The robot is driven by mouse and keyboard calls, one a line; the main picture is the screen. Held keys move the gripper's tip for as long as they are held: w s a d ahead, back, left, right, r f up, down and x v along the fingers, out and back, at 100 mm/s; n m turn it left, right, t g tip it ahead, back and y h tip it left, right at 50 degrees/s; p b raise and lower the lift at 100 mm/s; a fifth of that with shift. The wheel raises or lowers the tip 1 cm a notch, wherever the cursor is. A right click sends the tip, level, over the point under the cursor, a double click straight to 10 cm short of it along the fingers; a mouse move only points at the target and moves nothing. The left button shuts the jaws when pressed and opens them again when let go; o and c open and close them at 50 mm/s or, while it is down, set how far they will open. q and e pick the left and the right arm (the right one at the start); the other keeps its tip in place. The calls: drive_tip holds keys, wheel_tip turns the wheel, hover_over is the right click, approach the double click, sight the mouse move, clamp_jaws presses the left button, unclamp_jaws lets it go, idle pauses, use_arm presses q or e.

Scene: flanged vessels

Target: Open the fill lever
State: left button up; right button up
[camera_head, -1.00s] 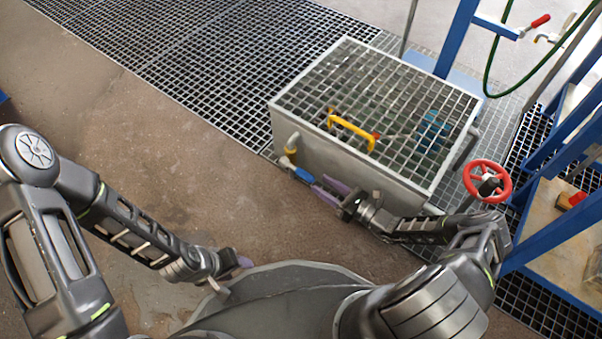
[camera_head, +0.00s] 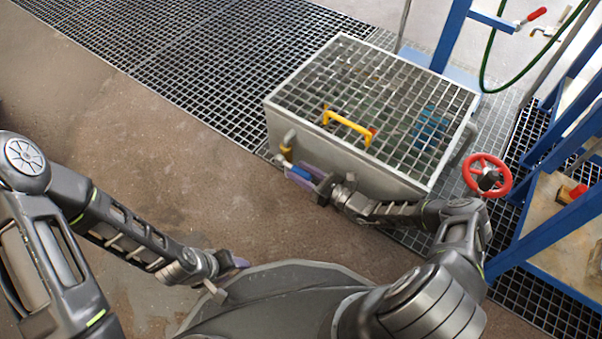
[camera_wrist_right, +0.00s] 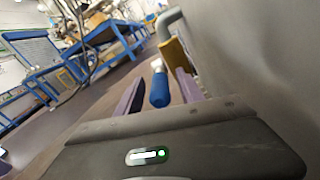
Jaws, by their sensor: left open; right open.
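A blue-handled lever (camera_head: 300,171) sits low on the near side of a grey tank (camera_head: 355,178), beside a pipe with a yellow fitting (camera_head: 286,152). My right gripper (camera_head: 298,174) is open at this lever. In the right wrist view the blue handle (camera_wrist_right: 160,90) lies between the two purple fingers, with visible gaps on both sides. The yellow part (camera_wrist_right: 176,56) and the grey pipe show beyond it. My left gripper (camera_head: 238,264) is low in the head view, away from the tank, and its fingers are mostly hidden.
A grating with a yellow handle (camera_head: 348,126) covers the tank top. A red handwheel (camera_head: 487,175) stands right of it. A red-handled valve (camera_head: 535,14) and green hose (camera_head: 485,65) are on the blue frame. The brown floor at left is clear.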

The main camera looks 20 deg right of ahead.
drive_tip(key=shift+c, duration=0.5)
clamp_jaws()
idle(0.9)
